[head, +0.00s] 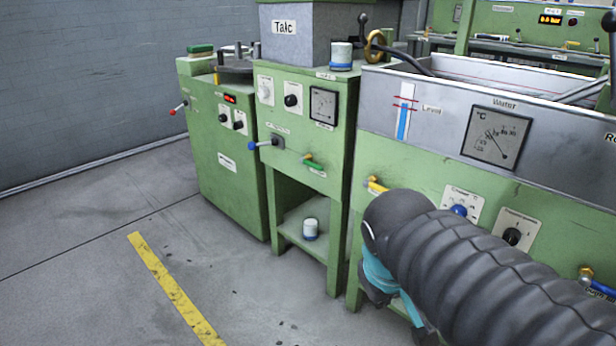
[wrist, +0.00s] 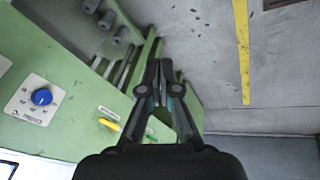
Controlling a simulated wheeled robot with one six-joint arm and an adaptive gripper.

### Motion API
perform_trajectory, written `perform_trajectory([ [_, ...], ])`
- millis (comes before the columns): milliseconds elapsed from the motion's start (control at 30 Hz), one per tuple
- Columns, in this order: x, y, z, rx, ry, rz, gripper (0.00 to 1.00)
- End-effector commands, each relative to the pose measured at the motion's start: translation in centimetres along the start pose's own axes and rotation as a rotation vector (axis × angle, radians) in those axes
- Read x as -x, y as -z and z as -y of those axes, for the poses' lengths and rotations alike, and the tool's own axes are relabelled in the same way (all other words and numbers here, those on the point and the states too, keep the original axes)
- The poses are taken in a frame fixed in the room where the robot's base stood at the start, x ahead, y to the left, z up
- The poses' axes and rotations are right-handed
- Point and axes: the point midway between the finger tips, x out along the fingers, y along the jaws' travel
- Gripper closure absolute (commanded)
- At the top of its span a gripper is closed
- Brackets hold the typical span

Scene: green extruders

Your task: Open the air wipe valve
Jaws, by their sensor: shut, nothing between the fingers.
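No label that I can read names the air wipe valve, so I cannot tell which handle it is. A yellow handle (wrist: 108,124) under a small label also shows in the wrist view, left of my gripper. A green valve handle (head: 313,164) is on the talc machine, and a blue handle (head: 603,289) at the right edge. My gripper (wrist: 159,64) is shut and empty, apart from the yellow handle. In the head view my arm mostly hides it.
A blue knob (head: 459,210) and a black knob (head: 512,236) are on the water trough's front. A lever with a blue grip (head: 262,144) sticks out of the talc machine. A machine with a lit pressure display (head: 550,19) stands behind. The floor at left is clear.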

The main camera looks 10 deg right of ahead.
Motion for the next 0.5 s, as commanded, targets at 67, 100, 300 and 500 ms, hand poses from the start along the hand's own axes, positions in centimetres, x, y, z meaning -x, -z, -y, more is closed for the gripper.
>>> perform_trajectory([
  [67,-0.9,1.2,-1.3,0.101,-0.059,0.085,1.00],
  [100,-1.3,1.8,-2.0,0.152,-0.093,0.127,1.00],
  [300,-3.1,5.5,-5.5,0.401,-0.258,0.329,1.00],
  [500,-4.9,10.4,-8.2,0.638,-0.435,0.523,1.00],
])
